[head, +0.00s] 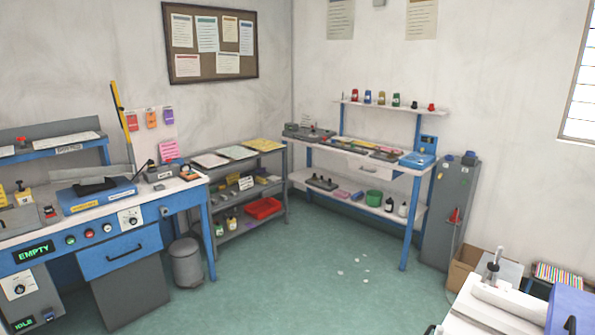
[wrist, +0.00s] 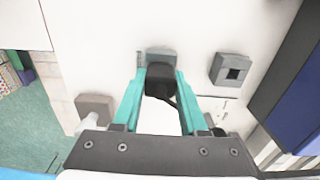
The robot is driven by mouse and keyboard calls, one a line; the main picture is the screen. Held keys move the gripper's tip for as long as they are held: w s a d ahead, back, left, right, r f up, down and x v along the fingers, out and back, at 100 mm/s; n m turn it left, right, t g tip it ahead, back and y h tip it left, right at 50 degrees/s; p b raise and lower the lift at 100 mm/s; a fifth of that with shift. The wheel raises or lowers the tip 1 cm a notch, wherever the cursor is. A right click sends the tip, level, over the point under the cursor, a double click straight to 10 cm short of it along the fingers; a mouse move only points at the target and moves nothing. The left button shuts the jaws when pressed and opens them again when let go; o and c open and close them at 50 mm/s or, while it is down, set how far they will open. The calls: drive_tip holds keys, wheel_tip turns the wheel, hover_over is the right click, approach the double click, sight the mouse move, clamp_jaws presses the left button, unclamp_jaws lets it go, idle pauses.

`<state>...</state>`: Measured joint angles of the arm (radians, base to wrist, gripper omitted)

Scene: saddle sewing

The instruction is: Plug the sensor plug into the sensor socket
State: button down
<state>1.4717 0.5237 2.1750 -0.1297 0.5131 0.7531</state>
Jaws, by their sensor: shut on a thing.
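In the wrist view my gripper (wrist: 161,74), with two teal fingers, is shut on a black plug (wrist: 160,82). A dark cord runs from the plug down between the fingers. Just beyond the plug is a grey block (wrist: 157,53); I cannot tell whether the plug touches it or sits in it. A grey socket (wrist: 231,70) with a dark square opening is to the right of the fingers on the white surface, apart from the plug. The gripper's fingers and the plug cannot be made out in the head view.
A grey block (wrist: 95,106) stands left of the fingers. A large dark blue body (wrist: 296,85) borders the right side. The white surface (wrist: 100,35) is clear at upper left. In the head view, workbenches (head: 110,235) and shelves (head: 355,165) line the walls.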

drive_tip(key=shift+r, duration=1.6)
drive_tip(key=shift+r, duration=2)
drive_tip(key=w+d+r, duration=0.1)
drive_tip(key=w+d, duration=0.6)
drive_tip(key=shift+w, duration=0.4)
